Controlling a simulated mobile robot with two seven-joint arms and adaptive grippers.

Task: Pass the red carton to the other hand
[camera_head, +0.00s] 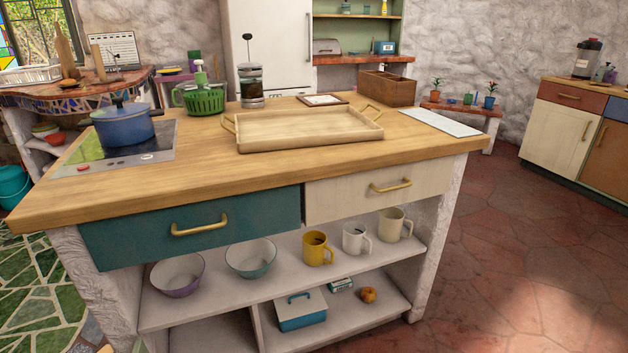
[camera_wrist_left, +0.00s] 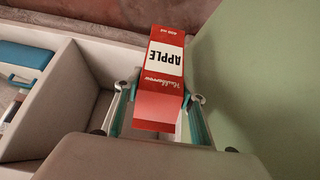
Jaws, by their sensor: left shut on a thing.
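The red carton (camera_wrist_left: 160,106) shows in the left wrist view. It is a red box with a white band reading "APPLE". My left gripper (camera_wrist_left: 162,97) is shut on it, with one finger on each side of the box. Neither gripper nor the carton shows in the head view. My right gripper is not in either view.
Mugs and bowls stand on the shelf below. In the left wrist view, white compartments (camera_wrist_left: 78,100) lie left of the carton and a pale green surface (camera_wrist_left: 260,80) lies right.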

